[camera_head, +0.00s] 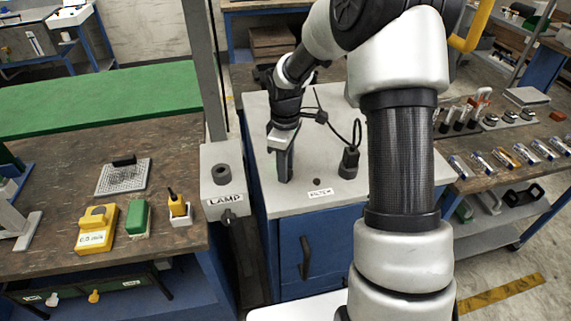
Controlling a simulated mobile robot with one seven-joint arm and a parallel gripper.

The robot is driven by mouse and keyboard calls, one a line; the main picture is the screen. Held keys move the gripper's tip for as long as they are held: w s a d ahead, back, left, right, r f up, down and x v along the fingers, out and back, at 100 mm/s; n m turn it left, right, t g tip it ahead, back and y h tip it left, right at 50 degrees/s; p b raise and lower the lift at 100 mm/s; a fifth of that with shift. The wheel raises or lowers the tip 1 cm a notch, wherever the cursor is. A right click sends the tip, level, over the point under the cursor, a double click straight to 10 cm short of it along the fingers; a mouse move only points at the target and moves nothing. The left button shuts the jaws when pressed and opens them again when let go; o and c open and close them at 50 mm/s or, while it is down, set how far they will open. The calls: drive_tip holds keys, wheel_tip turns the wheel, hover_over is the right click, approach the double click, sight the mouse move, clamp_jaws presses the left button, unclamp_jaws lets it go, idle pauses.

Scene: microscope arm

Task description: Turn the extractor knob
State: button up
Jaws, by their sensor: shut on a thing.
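My gripper (284,178) points down at the top of the grey-topped blue cabinet (325,212), left of its FILTER label (321,193). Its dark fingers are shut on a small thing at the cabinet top. The fingers hide that thing almost fully; from its place I take it for the extractor knob. I cannot tell how far it is turned.
A black fitting with a looped cable (348,162) stands right of my gripper. The LAMP box (221,182), with its own front knob, stands left. Further left, a wooden bench (60,200) holds yellow and green blocks. Vials lie on the right bench.

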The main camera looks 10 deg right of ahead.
drive_tip(key=shift+r+n+p, duration=0.1)
drive_tip(key=shift+n+p, duration=0.35)
drive_tip(key=shift+n, duration=1.15)
drive_tip(key=o, duration=1)
drive_tip(key=shift+o, duration=0.2)
wheel_tip(320, 180, up, 17)
drive_tip(key=shift+r, duration=0.2)
